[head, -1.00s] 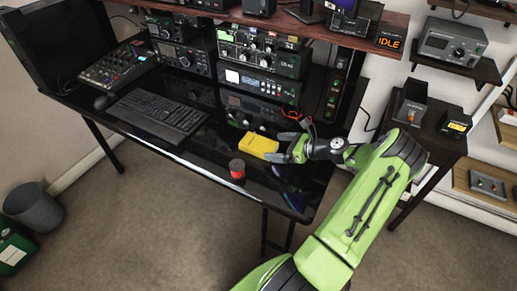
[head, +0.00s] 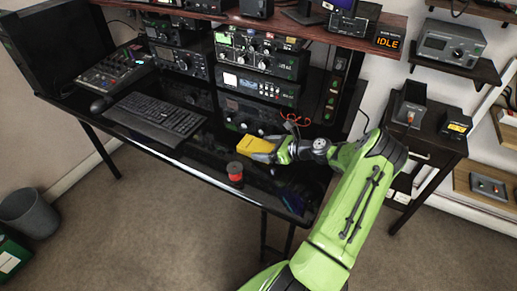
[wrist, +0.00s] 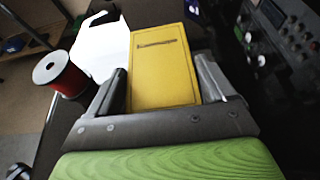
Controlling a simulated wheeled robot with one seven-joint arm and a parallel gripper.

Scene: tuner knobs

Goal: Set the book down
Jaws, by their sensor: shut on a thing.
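The yellow book (head: 254,146) is at the right part of the glossy black desk (head: 200,165). It also shows in the wrist view (wrist: 160,70), between the two fingers of my gripper (wrist: 163,90). My gripper (head: 283,151) is shut on the near end of the book, coming from the right in the head view. I cannot tell whether the book touches the desk or is held just above it.
A red spool (head: 235,172) stands close to the book, near the desk's front edge. A black keyboard (head: 154,116) lies to the left. Stacked radio units (head: 258,88) stand behind. Bare desk lies between keyboard and spool.

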